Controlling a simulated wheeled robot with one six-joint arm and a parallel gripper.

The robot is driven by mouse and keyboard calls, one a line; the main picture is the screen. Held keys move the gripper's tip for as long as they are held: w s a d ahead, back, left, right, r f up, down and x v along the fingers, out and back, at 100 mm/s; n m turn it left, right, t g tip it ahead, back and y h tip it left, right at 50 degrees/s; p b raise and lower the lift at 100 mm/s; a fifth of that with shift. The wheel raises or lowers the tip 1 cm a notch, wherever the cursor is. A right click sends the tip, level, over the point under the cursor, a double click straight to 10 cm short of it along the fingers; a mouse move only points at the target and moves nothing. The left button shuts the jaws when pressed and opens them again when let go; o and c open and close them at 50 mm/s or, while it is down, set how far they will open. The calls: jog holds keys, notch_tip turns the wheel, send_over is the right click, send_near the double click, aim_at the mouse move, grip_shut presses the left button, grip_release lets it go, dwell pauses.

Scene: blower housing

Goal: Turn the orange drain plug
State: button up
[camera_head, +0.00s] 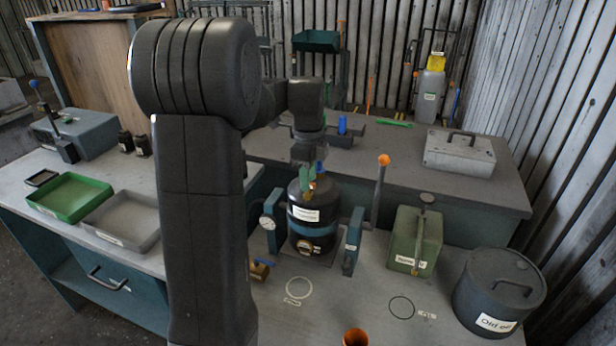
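The black housing (297,212) with a blue band and a white label stands upright on the grey bench, between two blue side brackets. My gripper (309,190) points down at the top of the housing, well above that fitting. Its green fingers are close together near a small orange spot on the housing. I cannot tell whether they touch it or hold anything. My arm hides part of the housing's left surroundings.
A lever with an orange knob (384,160) rises right of the housing. A green canister (415,241) and a dark lidded drum (498,290) stand further right. An orange-rimmed cup (355,337) is at the front edge. Green (69,198) and grey (123,220) trays lie left.

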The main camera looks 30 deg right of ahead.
jog(key=shift+f, duration=0.25)
grip_shut()
